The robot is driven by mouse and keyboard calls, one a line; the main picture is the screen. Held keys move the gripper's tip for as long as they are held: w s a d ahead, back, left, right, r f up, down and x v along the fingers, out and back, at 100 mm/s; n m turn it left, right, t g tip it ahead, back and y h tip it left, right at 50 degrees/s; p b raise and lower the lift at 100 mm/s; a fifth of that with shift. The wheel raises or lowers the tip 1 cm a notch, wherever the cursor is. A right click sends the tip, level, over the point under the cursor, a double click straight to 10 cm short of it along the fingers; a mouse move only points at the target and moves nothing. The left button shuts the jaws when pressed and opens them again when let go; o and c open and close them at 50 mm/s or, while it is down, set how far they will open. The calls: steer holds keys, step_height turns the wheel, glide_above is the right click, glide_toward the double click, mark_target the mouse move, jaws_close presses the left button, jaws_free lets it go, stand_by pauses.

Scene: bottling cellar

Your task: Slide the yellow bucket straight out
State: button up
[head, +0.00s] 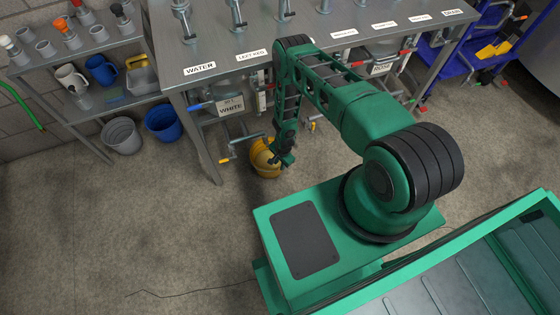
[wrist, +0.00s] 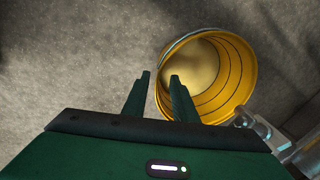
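The yellow bucket (head: 259,158) stands on the floor by the front of the steel bench, partly hidden by my gripper (head: 277,159) in the head view. In the wrist view the bucket (wrist: 245,72) opens towards the camera, with a pale yellowish inside. There my gripper (wrist: 160,76) is open, its fingers apart. The right finger shows over the bucket's opening and the left finger over bare floor, with the left part of the rim showing between them. I cannot tell how deep the fingers reach or whether they touch the rim.
A metal tap or pipe (wrist: 262,130) lies close to the bucket's lower right in the wrist view. A yellow-handled valve (head: 229,160) sticks out left of the bucket. The bench leg (head: 205,150) stands further left. Blue (head: 163,123) and grey (head: 121,138) buckets sit beyond. Floor in front is clear.

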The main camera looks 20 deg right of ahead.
mark_target(279, 167)
steer(key=shift+w+f, duration=0.15)
steer(key=shift+f, duration=1)
steer(key=shift+w+f, duration=0.15)
steer(key=shift+f, duration=1)
steer(key=shift+c, duration=0.3)
jaws_close()
steer(key=shift+s+a, duration=0.1)
